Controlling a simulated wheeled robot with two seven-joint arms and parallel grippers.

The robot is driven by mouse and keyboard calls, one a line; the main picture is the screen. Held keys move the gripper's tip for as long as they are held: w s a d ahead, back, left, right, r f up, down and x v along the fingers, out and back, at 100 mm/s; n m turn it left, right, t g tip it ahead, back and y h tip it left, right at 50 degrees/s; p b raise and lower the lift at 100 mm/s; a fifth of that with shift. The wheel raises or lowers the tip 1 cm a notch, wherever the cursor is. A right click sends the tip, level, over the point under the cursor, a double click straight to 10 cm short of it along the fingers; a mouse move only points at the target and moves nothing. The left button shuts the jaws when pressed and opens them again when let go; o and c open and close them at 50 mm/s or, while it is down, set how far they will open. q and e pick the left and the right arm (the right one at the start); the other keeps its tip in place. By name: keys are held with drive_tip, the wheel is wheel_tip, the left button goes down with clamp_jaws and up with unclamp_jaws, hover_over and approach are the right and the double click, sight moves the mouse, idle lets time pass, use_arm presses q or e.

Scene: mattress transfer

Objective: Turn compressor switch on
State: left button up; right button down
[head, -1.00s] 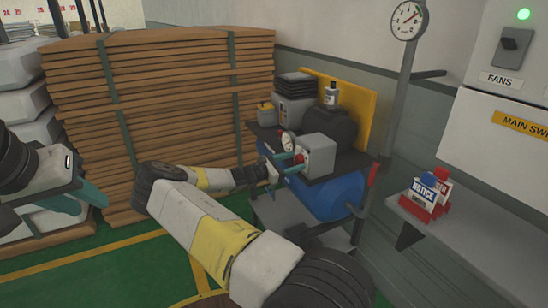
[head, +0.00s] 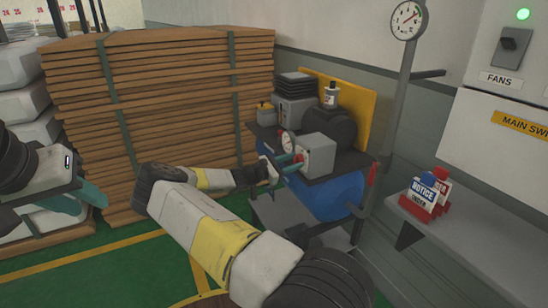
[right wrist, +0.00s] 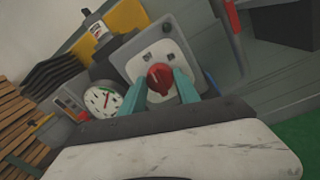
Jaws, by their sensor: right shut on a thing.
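The compressor is a blue tank (head: 335,193) with a dark motor on top. Its grey switch box (head: 319,153) faces my right gripper. In the right wrist view, a red rotary knob (right wrist: 160,77) sits on the white plate of the switch box (right wrist: 168,48). My right gripper (head: 292,165) is at the box. In the right wrist view its teal fingers (right wrist: 160,92) are shut on the knob, one on each side. My left gripper (head: 90,193) is far left in the head view, away from the compressor; its finger gap is not clear.
A pressure gauge (head: 287,142) stands beside the switch box. A tall stack of brown boards (head: 180,110) is to the left. A grey shelf (head: 455,235) with notice signs (head: 428,195) and a wall panel (head: 490,140) are at the right.

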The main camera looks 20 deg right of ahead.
drive_tip(key=m, duration=1.1)
drive_tip(key=shift+f+g+h, duration=0.1)
drive_tip(key=shift+g+h, duration=0.2)
drive_tip(key=shift+h, duration=0.1)
drive_tip(key=c, duration=0.9)
unclamp_jaws()
drive_tip(key=shift+a, duration=0.1)
drive_tip(key=a, duration=0.5)
drive_tip(key=s+a, duration=0.1)
drive_tip(key=a, duration=0.1)
drive_tip(key=shift+a+f, duration=0.3)
